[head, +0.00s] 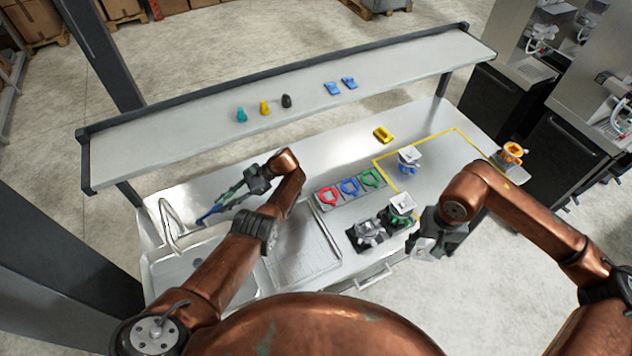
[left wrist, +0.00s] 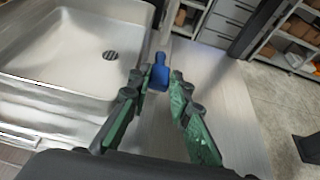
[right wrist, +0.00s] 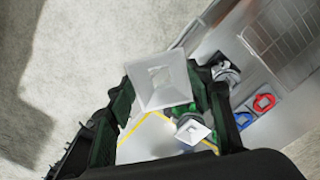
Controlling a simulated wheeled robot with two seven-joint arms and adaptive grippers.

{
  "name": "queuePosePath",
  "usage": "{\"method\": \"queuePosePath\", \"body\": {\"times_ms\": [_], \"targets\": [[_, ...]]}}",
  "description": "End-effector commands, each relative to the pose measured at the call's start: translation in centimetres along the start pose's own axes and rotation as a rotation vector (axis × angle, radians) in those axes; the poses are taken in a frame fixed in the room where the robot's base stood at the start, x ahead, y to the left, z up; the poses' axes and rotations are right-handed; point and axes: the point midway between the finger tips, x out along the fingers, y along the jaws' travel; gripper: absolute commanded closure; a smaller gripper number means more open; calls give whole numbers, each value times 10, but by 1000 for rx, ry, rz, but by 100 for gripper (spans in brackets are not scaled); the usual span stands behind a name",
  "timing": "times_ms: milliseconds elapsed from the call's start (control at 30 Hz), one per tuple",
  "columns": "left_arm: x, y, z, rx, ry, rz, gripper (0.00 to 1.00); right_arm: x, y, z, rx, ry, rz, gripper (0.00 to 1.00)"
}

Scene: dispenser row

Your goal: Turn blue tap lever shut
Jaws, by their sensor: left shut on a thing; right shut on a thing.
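The blue tap lever (head: 207,216) is by the sink, right of the curved chrome tap (head: 164,215). My left gripper (head: 222,203) reaches down to it and is shut on it. In the left wrist view the blue lever (left wrist: 160,72) is between the fingertips, beside the sink edge. The lever's pivot is too small to make out. My right gripper (head: 431,240) is shut on a pale, square-topped piece (right wrist: 161,82), held in front of the counter's right part. Its lower part is hidden.
The sink (head: 160,270) and ribbed drainboard (head: 301,238) fill the counter's left half. Red, blue and green rings (head: 350,187) sit in a row. Two white-topped units (head: 408,155) stand to the right. A long shelf (head: 290,98) runs above the counter's back.

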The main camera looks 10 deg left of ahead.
Motion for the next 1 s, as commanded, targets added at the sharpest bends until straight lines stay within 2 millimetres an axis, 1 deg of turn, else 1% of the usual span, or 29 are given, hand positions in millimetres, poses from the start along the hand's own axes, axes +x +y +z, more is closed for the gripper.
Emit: {"method": "queuePosePath", "body": {"times_ms": [367,400,633,1000], "targets": [[-7,-1,-3,0,-6,-10,100,0,9,4,19,-1,1,69],[-7,-1,-3,0,-6,-10,80,0,9,4,20,0,1,69],[-9,-1,-4,3,-6,-12,65,0,10,5,21,0,1,69],[-8,-2,-4,5,-5,-15,64,1,9,4,19,0,1,69]]}}
